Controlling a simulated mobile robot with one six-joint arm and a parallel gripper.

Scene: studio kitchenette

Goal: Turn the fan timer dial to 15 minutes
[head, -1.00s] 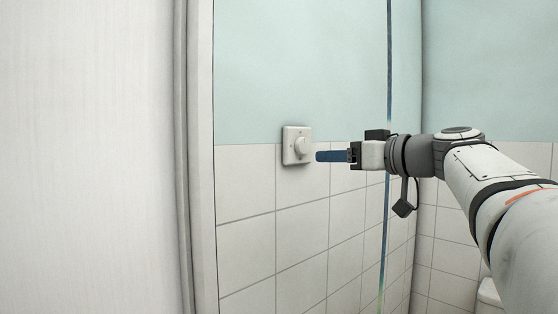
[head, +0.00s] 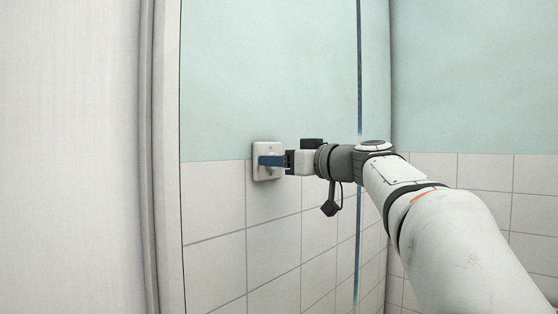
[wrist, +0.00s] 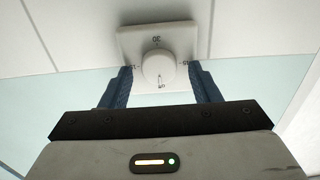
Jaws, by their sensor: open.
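The fan timer dial (wrist: 158,67) is a round white knob on a square white wall plate (wrist: 190,35). In the wrist view, the number 30 shows at the plate's top edge, and small marks at its sides are too small to read surely. A mark on the knob's face points toward the bottom of that picture. My gripper (wrist: 161,69) is open, with one blue finger on each side of the knob; gaps seem to show between them. In the head view, my gripper (head: 264,161) overlaps the plate (head: 262,148) and hides most of the knob.
The plate is on a wall with white tiles (head: 215,200) below and pale teal paint (head: 270,70) above. A white door frame or panel (head: 70,150) stands to the left. A wall corner is at the right, behind my arm.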

